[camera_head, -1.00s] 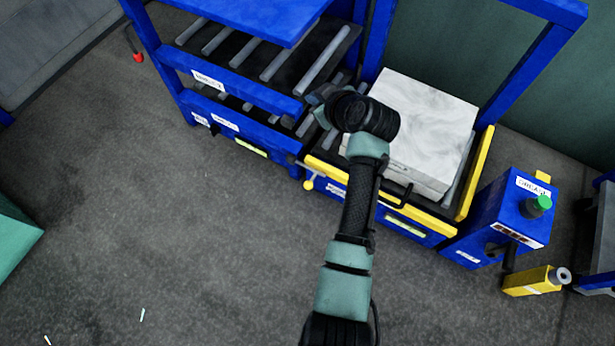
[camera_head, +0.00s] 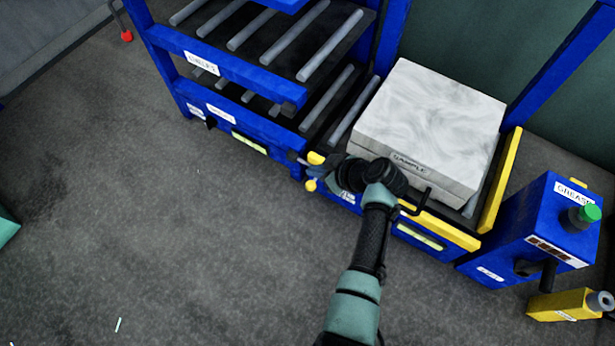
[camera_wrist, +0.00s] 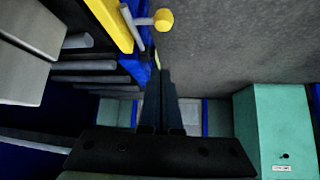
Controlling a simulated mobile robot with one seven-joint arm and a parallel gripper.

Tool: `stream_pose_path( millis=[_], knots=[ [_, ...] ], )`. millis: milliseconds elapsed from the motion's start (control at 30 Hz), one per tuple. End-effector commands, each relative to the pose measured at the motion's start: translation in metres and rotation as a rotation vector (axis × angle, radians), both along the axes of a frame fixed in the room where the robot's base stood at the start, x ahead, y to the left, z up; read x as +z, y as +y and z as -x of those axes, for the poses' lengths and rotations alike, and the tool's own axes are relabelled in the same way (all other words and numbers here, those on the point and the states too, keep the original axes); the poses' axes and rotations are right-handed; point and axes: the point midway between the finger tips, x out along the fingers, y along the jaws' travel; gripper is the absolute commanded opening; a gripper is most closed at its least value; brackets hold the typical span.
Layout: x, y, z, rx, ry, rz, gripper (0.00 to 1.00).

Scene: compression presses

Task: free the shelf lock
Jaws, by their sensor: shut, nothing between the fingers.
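A short lever with a yellow ball knob (camera_head: 311,185) sticks out at the left front corner of the yellow-edged lower carriage. I take it as the shelf lock; its label is not readable. It also shows in the wrist view as a grey rod with a yellow knob (camera_wrist: 163,20), ahead of the fingertips and at the top. My gripper (camera_head: 322,173) is right beside the knob in the head view, and my wrist covers part of the front edge. In the wrist view my gripper (camera_wrist: 163,75) is shut and empty. Whether it touches the lever cannot be told.
A pale block marked SAMPLE (camera_head: 430,120) sits on the carriage behind its yellow front rail (camera_head: 450,226). A black handle (camera_head: 415,205) is close to my wrist. Blue roller shelves (camera_head: 230,70) stand left, a blue GREASE box (camera_head: 535,225) right.

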Motion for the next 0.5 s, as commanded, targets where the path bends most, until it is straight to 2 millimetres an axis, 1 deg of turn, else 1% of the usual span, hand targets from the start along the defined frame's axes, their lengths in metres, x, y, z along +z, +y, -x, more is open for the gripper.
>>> stream_pose_path(
  millis=[167, 267, 367, 500],
  knots=[
    [-0.004, 0.002, -0.002, 0.001, 0.000, 0.000, 0.00],
    [-0.010, 0.005, -0.005, 0.002, 0.001, -0.001, 0.00],
    [-0.020, 0.010, -0.011, 0.001, -0.001, 0.001, 0.00],
    [-0.037, 0.021, -0.022, 0.002, 0.000, 0.000, 0.00]
  ],
)
